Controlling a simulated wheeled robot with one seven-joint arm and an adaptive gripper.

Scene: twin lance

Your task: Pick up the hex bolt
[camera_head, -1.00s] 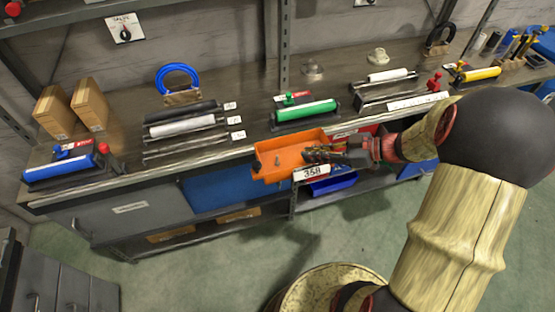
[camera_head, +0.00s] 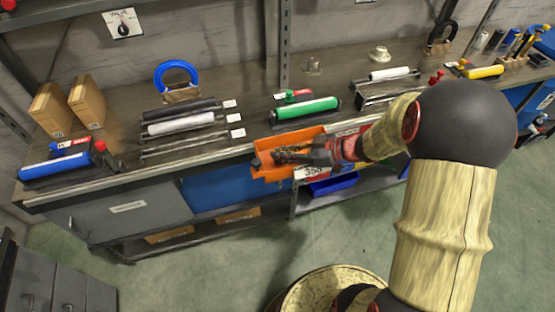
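An orange bin (camera_head: 262,162) with a white number label sits at the front edge of the workbench. My gripper (camera_head: 282,156) reaches in from the right, with its dark fingers over or inside the bin. I cannot make out a hex bolt; the bin's contents are largely hidden behind the fingers and too small to tell. Whether the fingers are open or shut does not show clearly.
A green cylinder (camera_head: 306,109) lies on a stand behind the bin. Dark and white rods (camera_head: 180,125) lie on racks to the left. A blue bin (camera_head: 333,184) sits below. Two cardboard boxes (camera_head: 86,100) stand at the back left of the workbench (camera_head: 250,100).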

